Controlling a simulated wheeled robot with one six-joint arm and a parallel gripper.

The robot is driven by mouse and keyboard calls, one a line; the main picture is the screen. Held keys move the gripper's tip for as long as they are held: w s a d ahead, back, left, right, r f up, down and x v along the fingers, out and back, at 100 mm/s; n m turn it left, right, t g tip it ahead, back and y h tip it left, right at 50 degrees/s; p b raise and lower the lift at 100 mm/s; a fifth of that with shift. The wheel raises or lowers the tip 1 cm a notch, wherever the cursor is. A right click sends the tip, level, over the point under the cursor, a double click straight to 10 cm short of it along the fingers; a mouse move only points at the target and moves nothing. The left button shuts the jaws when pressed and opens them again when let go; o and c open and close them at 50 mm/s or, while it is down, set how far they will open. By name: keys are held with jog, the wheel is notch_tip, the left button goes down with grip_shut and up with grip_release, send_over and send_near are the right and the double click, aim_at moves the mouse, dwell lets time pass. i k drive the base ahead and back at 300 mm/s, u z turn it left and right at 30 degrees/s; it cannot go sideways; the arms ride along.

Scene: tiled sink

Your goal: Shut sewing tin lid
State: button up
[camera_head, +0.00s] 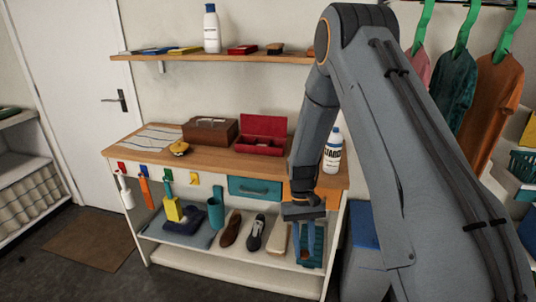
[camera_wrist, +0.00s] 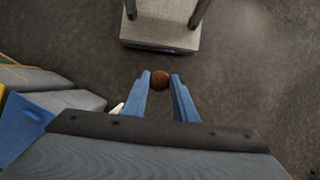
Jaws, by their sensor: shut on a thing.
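The red sewing tin (camera_head: 258,149) stands on the wooden bench top with its lid (camera_head: 264,126) raised at the back. Its inside shows dark with small contents I cannot make out. My gripper (camera_wrist: 160,76) points down in front of the bench, to the right of and below the tin, clear of it. In the wrist view its blue fingers are closed around a small round brown thing (camera_wrist: 160,82), which I cannot identify. The tin is outside the wrist view.
A brown wooden box (camera_head: 210,132) stands left of the tin, and a white bottle (camera_head: 332,152) stands to the right behind my arm. A teal drawer (camera_head: 255,188) is below the tin. Shoes (camera_head: 231,229) lie on the lower shelf. Another shelf (camera_head: 220,58) hangs above.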

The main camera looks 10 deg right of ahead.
aim_at(276, 150)
jog(key=u, duration=1.5)
jog(key=i, duration=0.7)
jog(key=z, duration=1)
